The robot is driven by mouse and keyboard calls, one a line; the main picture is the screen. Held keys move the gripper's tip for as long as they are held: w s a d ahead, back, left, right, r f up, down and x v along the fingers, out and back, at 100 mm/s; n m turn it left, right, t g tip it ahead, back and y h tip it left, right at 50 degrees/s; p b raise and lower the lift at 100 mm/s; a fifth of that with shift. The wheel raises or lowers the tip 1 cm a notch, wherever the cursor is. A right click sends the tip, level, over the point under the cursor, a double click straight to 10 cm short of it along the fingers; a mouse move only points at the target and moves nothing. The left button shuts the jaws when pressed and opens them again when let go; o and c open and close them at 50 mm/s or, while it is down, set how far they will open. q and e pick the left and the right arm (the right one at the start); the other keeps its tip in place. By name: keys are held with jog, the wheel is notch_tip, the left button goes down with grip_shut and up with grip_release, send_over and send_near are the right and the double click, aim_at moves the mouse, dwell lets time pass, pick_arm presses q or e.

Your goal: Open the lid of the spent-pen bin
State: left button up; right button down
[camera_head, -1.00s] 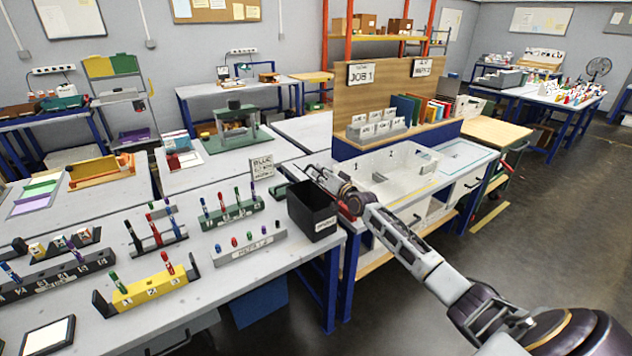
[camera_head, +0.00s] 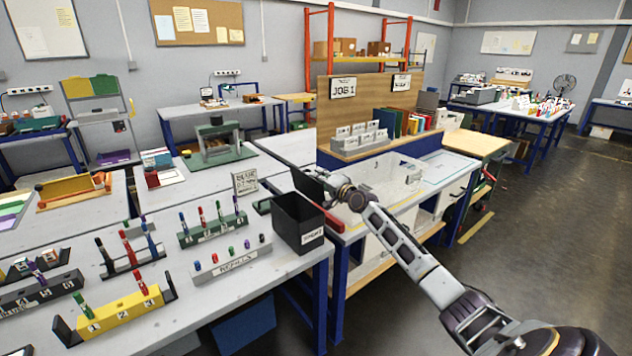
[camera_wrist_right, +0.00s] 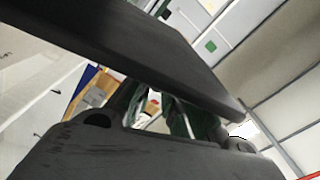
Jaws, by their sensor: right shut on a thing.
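The spent-pen bin (camera_head: 298,228) is a black box with a white label, at the right front corner of the near bench in the head view. Its top looks open and dark inside. My right gripper (camera_head: 318,181) is at the bin's far upper edge, shut on a dark flat panel that looks like the lid. In the right wrist view a dark slab (camera_wrist_right: 150,50), likely the lid, crosses close above the fingers. A second dark surface fills the bottom of that view. The exact grip and lid angle are hidden. My left gripper is not in view.
A refills rack (camera_head: 232,262) stands just left of the bin, with a green pen rack (camera_head: 212,230) behind it. A yellow rack (camera_head: 120,313) is nearer. Floor at right is clear.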

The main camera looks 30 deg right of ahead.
jog(key=shift+d+f, duration=0.15)
jog(key=shift+f, duration=0.35)
jog(key=c, duration=1.7)
grip_release()
jog(key=shift+f, duration=0.1)
jog(key=shift+c, duration=0.2)
jog(key=shift+o, duration=1.3)
jog(key=shift+s+d, duration=0.1)
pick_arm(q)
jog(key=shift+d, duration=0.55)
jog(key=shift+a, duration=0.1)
pick_arm(e)
jog(key=shift+r, duration=0.3)
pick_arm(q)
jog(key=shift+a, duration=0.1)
pick_arm(e)
jog(key=shift+s, duration=0.15)
